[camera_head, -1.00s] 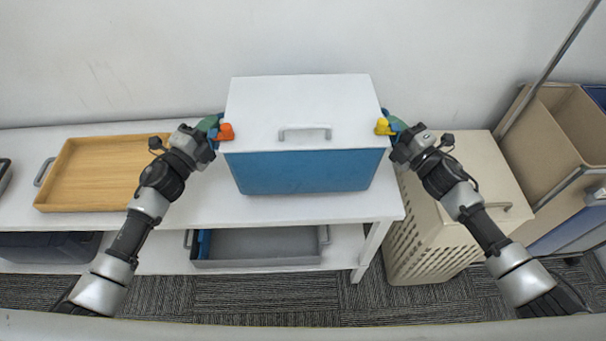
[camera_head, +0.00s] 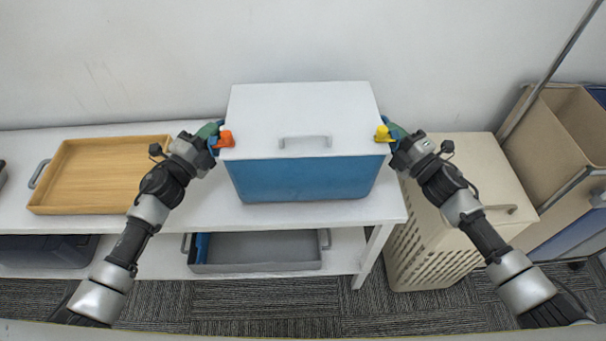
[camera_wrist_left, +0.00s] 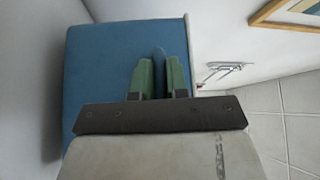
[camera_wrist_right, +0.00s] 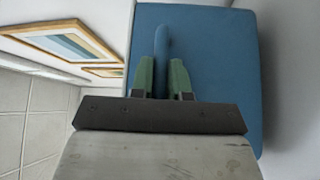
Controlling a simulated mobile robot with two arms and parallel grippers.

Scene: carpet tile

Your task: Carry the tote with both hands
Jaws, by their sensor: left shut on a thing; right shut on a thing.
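The tote (camera_head: 305,178) is a blue box with a white lid (camera_head: 300,110) and a grey handle on the lid. It is upright at the white table, near its front edge; I cannot tell whether its base touches the top. My left gripper (camera_head: 213,135) is shut on the tote's left side handle; the left wrist view shows the blue handle (camera_wrist_left: 159,72) between green fingers. My right gripper (camera_head: 393,133) is shut on the right side handle, and the right wrist view shows that blue handle (camera_wrist_right: 161,62) between its fingers.
A wooden tray (camera_head: 100,178) lies left on the white table (camera_head: 290,215). A grey bin (camera_head: 256,255) sits on the shelf below. A beige basket (camera_head: 450,220) stands close to the table's right end, with a beige bin (camera_head: 560,130) beyond. A wall is behind.

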